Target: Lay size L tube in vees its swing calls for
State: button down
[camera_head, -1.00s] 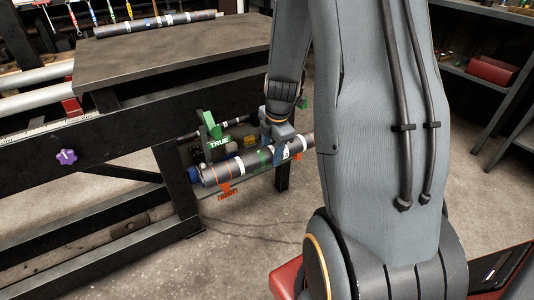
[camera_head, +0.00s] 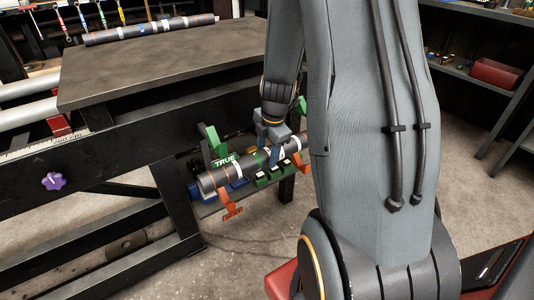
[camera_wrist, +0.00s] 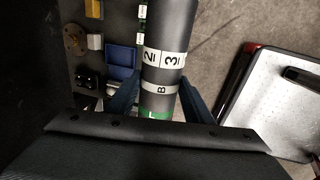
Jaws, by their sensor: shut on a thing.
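A dark grey tube (camera_head: 220,179) with pale and green bands is held in my gripper (camera_head: 269,141), over a low shelf beside the bench. Blue vees (camera_head: 239,183), green vees (camera_head: 262,180) and orange vees (camera_head: 228,201) stand around and below the tube. I cannot tell whether the tube touches any of them. A green upright (camera_head: 213,138) stands behind the tube, near a "TRUE" sign.
Another banded tube (camera_head: 150,29) lies on the dark bench top (camera_head: 150,70). A purple star knob (camera_head: 54,181) sits on the bench side. In the wrist view a blue bin (camera_wrist: 121,58) and small parts lie left of the tube. A red box (camera_head: 497,74) is on the right shelf.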

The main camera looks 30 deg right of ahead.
jog(key=shift+d, duration=0.1)
notch_tip(320, 180, down, 8)
jog(key=b, duration=0.9)
jog(key=shift+f, duration=0.2)
dwell(0.4)
jog(key=shift+b, duration=0.3)
jog(key=c, duration=0.8)
grip_release()
jog(key=shift+c, duration=0.2)
jog(key=shift+s+f, duration=0.1)
jog(key=r+p, duration=0.1)
jog(key=r, duration=0.1)
jog(key=s+r+p, duration=0.1)
jog(key=r, duration=0.4)
jog(key=shift+s+r+p, duration=0.2)
jog(key=shift+r+p, duration=0.2)
